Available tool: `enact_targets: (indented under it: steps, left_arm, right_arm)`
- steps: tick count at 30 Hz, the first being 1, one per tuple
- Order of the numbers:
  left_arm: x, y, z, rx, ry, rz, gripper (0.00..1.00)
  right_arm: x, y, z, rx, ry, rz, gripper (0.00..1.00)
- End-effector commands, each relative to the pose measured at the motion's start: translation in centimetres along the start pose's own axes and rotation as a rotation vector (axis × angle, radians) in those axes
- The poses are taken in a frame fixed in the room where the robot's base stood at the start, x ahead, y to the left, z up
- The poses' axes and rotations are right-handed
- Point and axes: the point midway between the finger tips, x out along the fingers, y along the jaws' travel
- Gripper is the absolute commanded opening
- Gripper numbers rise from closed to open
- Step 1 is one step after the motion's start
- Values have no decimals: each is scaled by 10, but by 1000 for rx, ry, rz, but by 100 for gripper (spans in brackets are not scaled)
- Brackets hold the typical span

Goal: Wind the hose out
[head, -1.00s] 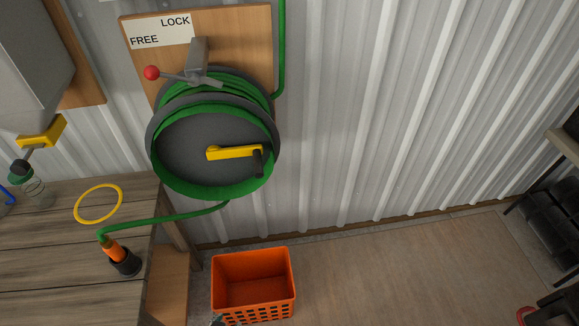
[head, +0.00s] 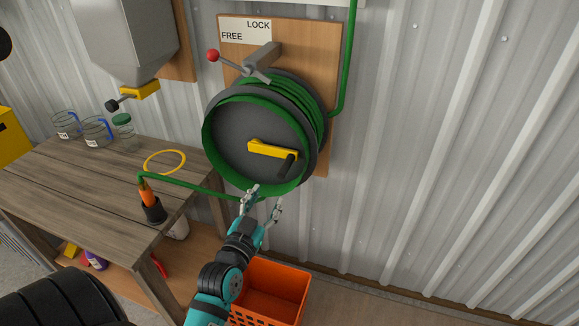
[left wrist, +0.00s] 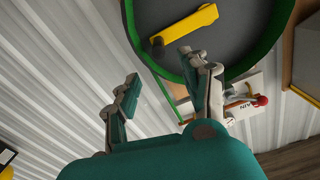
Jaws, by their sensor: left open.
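The hose reel (head: 262,140) with green hose hangs on a wooden board on the wall; it also shows in the left wrist view (left wrist: 228,42). A yellow crank (head: 268,149) with a dark handle is on its face. The red-knobbed lever (head: 213,55) points left, towards the FREE side of the FREE/LOCK label (head: 246,30). The green hose (head: 185,182) runs from the reel's bottom to an orange and black nozzle (head: 151,204) on the workbench. My left gripper (head: 264,200) is open and empty just below the reel, near the hose. My right gripper is not in view.
The wooden workbench (head: 75,176) stands at left with a yellow ring (head: 165,162) and several jars. A grey hopper (head: 124,40) hangs above it. An orange crate (head: 270,290) is on the floor below the reel. The wall on the right is clear.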

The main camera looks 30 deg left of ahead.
Motion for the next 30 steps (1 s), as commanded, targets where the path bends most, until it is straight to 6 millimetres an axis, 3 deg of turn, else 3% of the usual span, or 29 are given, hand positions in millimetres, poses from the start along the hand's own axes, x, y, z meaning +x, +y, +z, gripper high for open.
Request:
enact_targets:
  steps: [3,15,21,30]
  left_arm:
    - [29,-1,-4,-1,3,-1,46]
    - [112,0,-2,-1,0,0,46]
    - [135,0,0,0,-1,0,46]
    - [141,0,1,0,-1,0,46]
  right_arm:
    - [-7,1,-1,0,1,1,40]
    - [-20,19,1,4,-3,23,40]
    - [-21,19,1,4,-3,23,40]
    - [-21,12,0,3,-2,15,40]
